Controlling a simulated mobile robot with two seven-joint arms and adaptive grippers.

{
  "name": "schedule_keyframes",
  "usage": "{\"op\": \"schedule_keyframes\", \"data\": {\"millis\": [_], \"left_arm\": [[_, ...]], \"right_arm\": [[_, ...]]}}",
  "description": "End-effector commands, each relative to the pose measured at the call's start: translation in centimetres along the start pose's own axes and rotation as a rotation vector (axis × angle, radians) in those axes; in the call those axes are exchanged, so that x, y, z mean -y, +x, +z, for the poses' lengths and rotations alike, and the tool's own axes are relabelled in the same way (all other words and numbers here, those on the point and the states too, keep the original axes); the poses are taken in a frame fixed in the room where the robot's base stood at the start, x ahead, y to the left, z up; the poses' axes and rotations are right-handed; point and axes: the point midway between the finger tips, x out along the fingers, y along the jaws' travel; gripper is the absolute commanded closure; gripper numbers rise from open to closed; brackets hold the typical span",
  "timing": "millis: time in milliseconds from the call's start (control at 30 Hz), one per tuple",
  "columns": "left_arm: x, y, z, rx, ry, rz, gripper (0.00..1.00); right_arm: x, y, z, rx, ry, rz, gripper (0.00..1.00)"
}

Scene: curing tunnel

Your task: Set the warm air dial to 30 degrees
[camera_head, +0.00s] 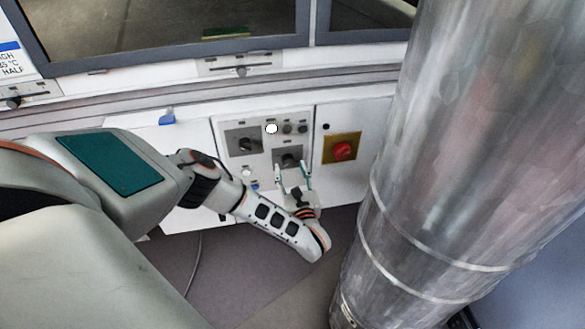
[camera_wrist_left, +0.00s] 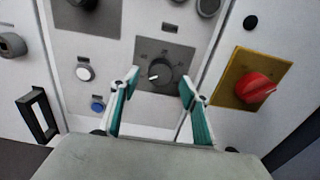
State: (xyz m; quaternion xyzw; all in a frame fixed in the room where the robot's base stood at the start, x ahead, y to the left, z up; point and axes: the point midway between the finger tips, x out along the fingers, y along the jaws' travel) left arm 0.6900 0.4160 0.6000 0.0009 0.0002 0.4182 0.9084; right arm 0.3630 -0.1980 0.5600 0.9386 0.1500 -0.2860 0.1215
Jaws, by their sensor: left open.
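A dark rotary dial on a grey plate (camera_wrist_left: 160,70) shows in the left wrist view, with a white mark towards its lower left. Its scale marks are too small to read. The same dial (camera_head: 289,159) is on the white panel in the head view. A second dark dial (camera_head: 244,144) sits on a grey plate up and left of it. I cannot read which is labelled warm air. My left gripper (camera_head: 292,167) is open, its teal fingers pointing at the lower dial, one towards each side. In the wrist view its fingertips (camera_wrist_left: 158,82) appear empty. My right gripper is not in view.
A red knob on a yellow plate (camera_head: 342,150) is right of the dials. A white button (camera_wrist_left: 86,73) and a blue button (camera_wrist_left: 97,106) are left of the lower dial. A black handle (camera_wrist_left: 38,116) stands out farther left. Round controls (camera_head: 288,128) are above.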

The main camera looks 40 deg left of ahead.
Motion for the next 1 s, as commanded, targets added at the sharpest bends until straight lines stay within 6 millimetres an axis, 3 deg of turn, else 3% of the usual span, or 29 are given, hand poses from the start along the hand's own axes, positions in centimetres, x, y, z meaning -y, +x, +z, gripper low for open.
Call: {"op": "schedule_keyframes", "data": {"millis": [200, 500, 533, 667, 1000], "left_arm": [[-0.1, 1.5, -0.2, -0.002, 0.002, 0.000, 0.54], [0.0, 1.7, 0.0, -0.001, 0.000, 0.000, 0.54], [0.0, 1.7, 0.0, -0.001, 0.000, 0.000, 0.57], [0.0, 1.7, 0.0, -0.001, 0.000, 0.000, 0.91], [0.0, 1.7, 0.2, 0.000, 0.011, 0.001, 0.92]], "right_arm": [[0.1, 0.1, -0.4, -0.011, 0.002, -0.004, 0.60], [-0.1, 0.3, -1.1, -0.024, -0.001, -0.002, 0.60], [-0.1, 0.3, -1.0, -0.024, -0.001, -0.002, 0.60], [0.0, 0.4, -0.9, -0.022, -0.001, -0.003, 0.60], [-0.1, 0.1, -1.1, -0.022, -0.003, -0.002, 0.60]]}}
